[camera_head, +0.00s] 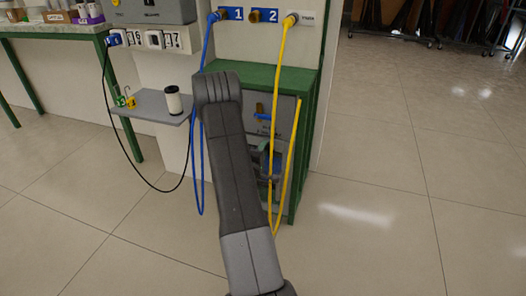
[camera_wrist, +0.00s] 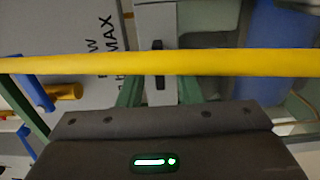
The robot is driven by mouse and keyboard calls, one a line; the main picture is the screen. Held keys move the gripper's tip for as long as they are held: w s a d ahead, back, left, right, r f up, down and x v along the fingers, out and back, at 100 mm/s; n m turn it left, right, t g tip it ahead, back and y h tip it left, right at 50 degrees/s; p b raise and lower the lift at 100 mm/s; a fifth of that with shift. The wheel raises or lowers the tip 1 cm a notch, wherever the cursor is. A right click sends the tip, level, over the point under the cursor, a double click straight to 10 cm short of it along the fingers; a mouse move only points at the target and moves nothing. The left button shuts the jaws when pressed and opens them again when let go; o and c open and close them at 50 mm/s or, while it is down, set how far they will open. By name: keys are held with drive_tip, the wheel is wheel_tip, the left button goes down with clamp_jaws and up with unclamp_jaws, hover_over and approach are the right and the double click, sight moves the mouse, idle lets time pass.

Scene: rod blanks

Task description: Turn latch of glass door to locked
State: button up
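I cannot pick out a glass door or its latch for certain. A green-framed cabinet (camera_head: 310,90) stands under the wall panel, with a grey lettered face inside it. A blue handle (camera_head: 263,117) shows on that face; a blue part beside a brass piece (camera_wrist: 66,92) shows at the left of the wrist view. My gripper (camera_head: 270,165) is low in front of the cabinet, partly hidden by my arm. In the wrist view its dark body fills the bottom, and a grey piece with dark slots (camera_wrist: 157,65) lies beyond it. Its fingertips are not clear.
A yellow hose (camera_head: 281,80) hangs in front of the cabinet and crosses the wrist view close by (camera_wrist: 200,63). A blue hose (camera_head: 201,170) hangs left of my arm. A grey shelf (camera_head: 150,105) holds a white and black cylinder (camera_head: 174,101). Floor at right is clear.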

drive_tip(key=p+v, duration=0.2)
drive_tip(key=v, duration=1.1)
drive_tip(key=shift+s+p, duration=0.35)
drive_tip(key=shift+w+a, duration=0.1)
drive_tip(key=b+x, duration=0.2)
drive_tip(key=x, duration=1.1)
drive_tip(key=shift+w+b, duration=0.3)
drive_tip(key=shift+b, duration=0.1)
